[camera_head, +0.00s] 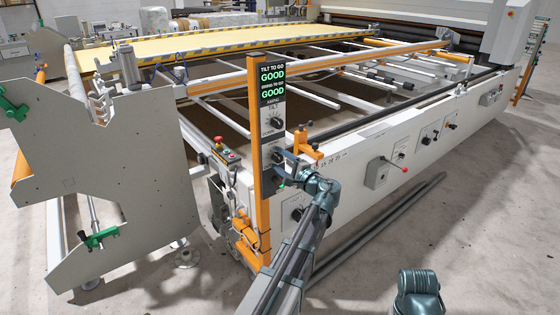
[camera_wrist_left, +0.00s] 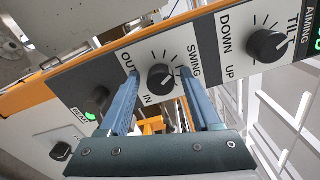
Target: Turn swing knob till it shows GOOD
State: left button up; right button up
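The swing knob (camera_wrist_left: 161,78) is a round black knob on a white plate marked OUT, IN and SWING. In the head view the swing knob (camera_head: 277,157) sits low on the orange-edged control post. My left gripper (camera_wrist_left: 158,72) is at the knob, one finger on each side, with a visible gap between each finger and the knob. The gripper (camera_head: 286,166) partly covers that area in the head view. The display (camera_head: 272,84) above shows green GOOD under TILT TO GO and green GOOD under the second line, which reads SWING TO GO.
The tilt knob (camera_wrist_left: 267,43), marked UP and DOWN, is beside the swing plate. A dark knob (camera_wrist_left: 97,99) and a green-lit BEAM label (camera_wrist_left: 90,117) are on the other side. An orange bracket (camera_head: 308,148) stands close right of the gripper.

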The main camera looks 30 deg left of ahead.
pick_arm(q)
jog(key=shift+d, duration=0.1)
jog(key=v, duration=1.3)
jog(key=shift+s+d, duration=0.2)
jog(key=shift+d, duration=0.1)
jog(key=shift+f, duration=0.1)
jog(key=s+d+f+n+g+h, duration=0.1)
jog(key=s+d+f+g+h, duration=0.1)
jog(key=s+d+f+h, duration=0.45)
jog(key=s+d+f+n+g+h, duration=0.2)
jog(key=s+d+f, duration=0.2)
jog(key=f, duration=0.6)
jog(key=s+d+f+g+h, duration=0.1)
jog(key=s+d+f+h, duration=0.2)
jog(key=s+d, duration=0.25)
jog(key=s+d+f+g+h, duration=0.2)
jog(key=s+d+h, duration=0.25)
jog(key=d, duration=0.25)
jog(key=shift+n+y, duration=0.3)
jog(key=r+p, duration=0.8)
jog(key=s+d+r+p, duration=0.1)
jog(key=r+p, duration=0.3)
jog(key=shift+s+r+p, duration=0.1)
jog(key=shift+r+p, duration=0.05)
jog(key=shift+p, duration=0.15)
